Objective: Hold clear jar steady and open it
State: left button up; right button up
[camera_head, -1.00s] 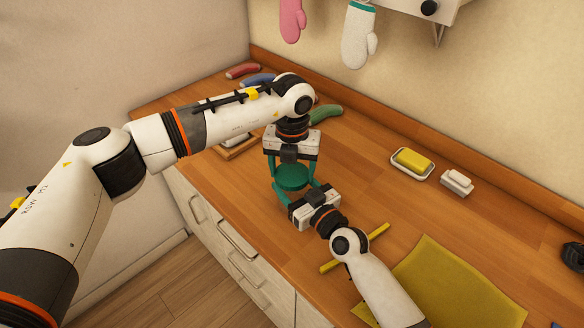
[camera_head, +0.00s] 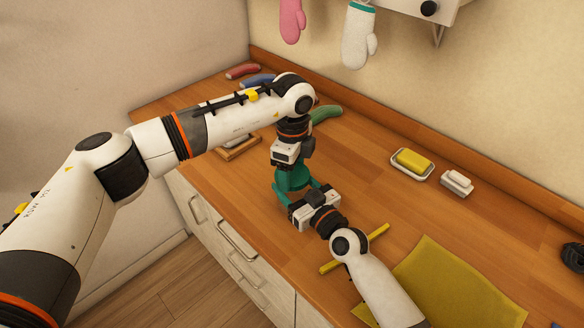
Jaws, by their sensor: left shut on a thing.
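The jar shows mainly as a round teal lid (camera_head: 293,181) near the front edge of the wooden counter; its clear body is mostly hidden by my grippers. Whether these fingers press on the jar is hidden.
A yellow stick (camera_head: 354,248) and an olive cloth (camera_head: 450,285) lie right of my right gripper. A dish with a yellow block (camera_head: 413,160) and a white block (camera_head: 457,182) stand toward the wall. A green handle-shaped item (camera_head: 326,114) lies behind my left wrist.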

aim_at(292, 174)
pick_arm(q)
jog(key=shift+r, duration=0.1)
dwell(0.3)
jog(key=shift+r, duration=1)
jog(key=shift+r, duration=2)
pick_arm(e)
jog(key=o, duration=2)
jog(key=shift+c, duration=0.2)
jog(key=shift+s, duration=0.1)
